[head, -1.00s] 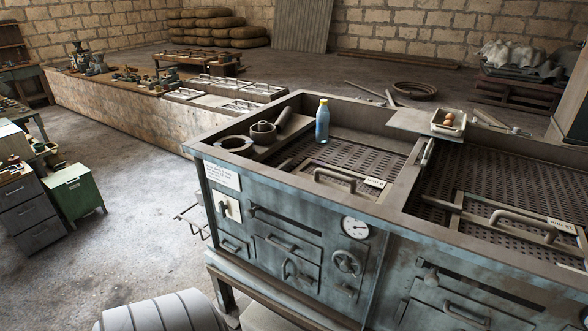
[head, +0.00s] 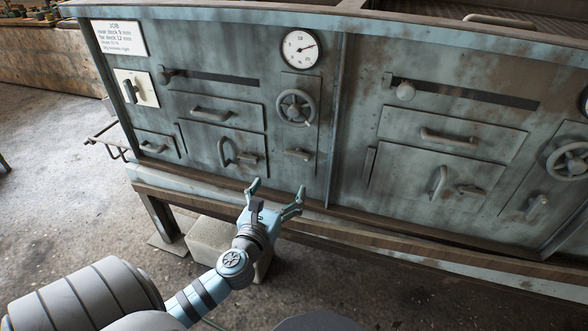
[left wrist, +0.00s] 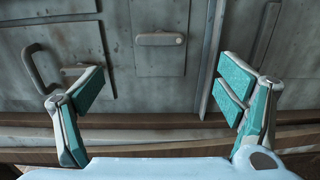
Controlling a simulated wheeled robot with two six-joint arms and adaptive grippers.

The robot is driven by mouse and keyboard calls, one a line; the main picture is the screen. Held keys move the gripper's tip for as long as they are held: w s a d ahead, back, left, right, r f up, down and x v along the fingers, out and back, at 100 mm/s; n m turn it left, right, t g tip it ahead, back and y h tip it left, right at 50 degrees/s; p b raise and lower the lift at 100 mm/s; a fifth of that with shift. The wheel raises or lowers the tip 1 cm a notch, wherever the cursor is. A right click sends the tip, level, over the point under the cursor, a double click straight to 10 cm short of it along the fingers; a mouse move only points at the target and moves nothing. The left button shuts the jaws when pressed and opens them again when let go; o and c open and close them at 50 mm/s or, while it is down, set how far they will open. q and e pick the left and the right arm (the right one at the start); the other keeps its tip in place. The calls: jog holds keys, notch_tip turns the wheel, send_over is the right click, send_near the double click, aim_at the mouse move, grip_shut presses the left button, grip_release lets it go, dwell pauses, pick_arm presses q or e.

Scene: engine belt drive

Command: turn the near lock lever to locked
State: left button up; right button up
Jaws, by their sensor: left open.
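Small lever bars sit on the front of the blue-grey metal oven. One lever (head: 298,154) lies nearly level under the left handwheel; it also shows in the left wrist view (left wrist: 160,39), ahead between my fingers. Another small lever (head: 247,158) is beside the curved handle on the left door, partly hidden by a finger in the wrist view. No label tells which lever is the near lock. My left gripper (head: 278,187) is open and empty, below and in front of the lever under the wheel, apart from it. My right gripper is not in view.
The left handwheel (head: 296,107) and the dial gauge (head: 301,49) are above the lever. The curved door handle (head: 226,152) sticks out at the left. A ledge (head: 400,248) runs along the oven's base. A pale block (head: 212,246) stands on the floor below.

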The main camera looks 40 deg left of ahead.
pick_arm(q)
send_near(296, 157)
jog(key=w, duration=0.2)
jog(key=x, duration=0.2)
jog(key=b+x, duration=0.1)
jog(key=x, duration=0.1)
jog(key=b+x, duration=0.1)
jog(key=x, duration=0.2)
jog(key=shift+s+a+f, duration=0.1)
jog(key=shift+a+f, duration=0.1)
jog(key=shift+a, duration=0.25)
jog(key=shift+w, duration=0.25)
jog(key=shift+r, duration=0.1)
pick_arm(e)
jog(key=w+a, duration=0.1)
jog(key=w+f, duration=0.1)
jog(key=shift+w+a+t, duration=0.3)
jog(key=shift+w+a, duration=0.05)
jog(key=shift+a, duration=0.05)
pick_arm(q)
jog(key=shift+c, duration=0.4)
